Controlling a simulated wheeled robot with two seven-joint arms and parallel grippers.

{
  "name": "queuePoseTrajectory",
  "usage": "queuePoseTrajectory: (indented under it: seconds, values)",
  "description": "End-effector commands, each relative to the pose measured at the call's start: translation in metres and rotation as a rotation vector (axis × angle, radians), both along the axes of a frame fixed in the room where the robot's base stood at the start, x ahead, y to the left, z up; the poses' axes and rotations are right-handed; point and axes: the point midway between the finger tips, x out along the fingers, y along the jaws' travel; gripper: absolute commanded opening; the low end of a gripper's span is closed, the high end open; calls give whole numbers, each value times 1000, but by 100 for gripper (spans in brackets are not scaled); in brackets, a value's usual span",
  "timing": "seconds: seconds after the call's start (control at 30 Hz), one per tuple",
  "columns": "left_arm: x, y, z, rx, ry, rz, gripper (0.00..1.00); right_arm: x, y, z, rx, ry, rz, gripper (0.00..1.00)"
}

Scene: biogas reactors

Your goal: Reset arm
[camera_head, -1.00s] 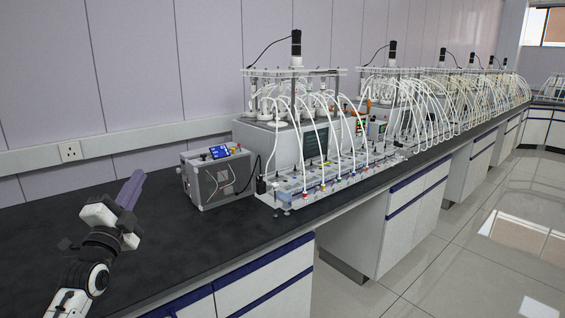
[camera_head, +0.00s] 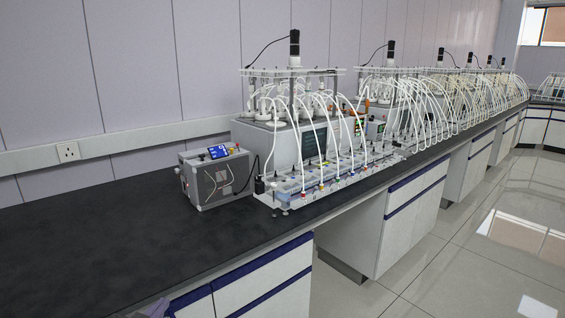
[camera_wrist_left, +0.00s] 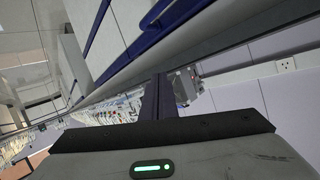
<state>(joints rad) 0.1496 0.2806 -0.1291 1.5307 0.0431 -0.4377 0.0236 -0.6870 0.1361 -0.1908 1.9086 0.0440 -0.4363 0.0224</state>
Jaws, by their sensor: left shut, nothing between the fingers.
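My left gripper (camera_wrist_left: 157,82) shows in the left wrist view as dark purple fingers pressed together, shut and empty. My right gripper is in neither view.
A black-topped bench (camera_head: 90,245) runs along the wall, its near left part clear. A grey control box (camera_head: 216,178) with a blue screen stands beside a reactor rig (camera_head: 300,130) with white tubes. More rigs line the bench. Drawer cabinets (camera_head: 265,275) are below.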

Motion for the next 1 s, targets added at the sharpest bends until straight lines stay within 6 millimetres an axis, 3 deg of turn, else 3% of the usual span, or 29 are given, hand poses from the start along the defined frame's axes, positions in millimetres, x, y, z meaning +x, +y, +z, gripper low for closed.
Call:
queuePoseTrajectory:
  seconds: [0.03,0.2,0.3,0.4,0.5,0.6,0.7,1.0]
  values:
    - [-29,-15,-31,-18,50,-17,0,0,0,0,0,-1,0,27]
    - [-128,-59,-105,-81,195,-60,0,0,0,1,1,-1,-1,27]
    - [-192,-82,-136,-125,282,-75,0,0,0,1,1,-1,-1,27]
    - [-250,-102,-156,-167,358,-82,0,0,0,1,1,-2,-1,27]
    - [-296,-115,-167,-200,418,-82,0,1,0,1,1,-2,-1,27]
    - [-326,-124,-171,-224,456,-80,0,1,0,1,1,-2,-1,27]
    - [-338,-127,-172,-233,473,-79,0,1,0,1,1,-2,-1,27]
    - [-340,-128,-172,-234,477,-80,0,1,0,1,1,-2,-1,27]
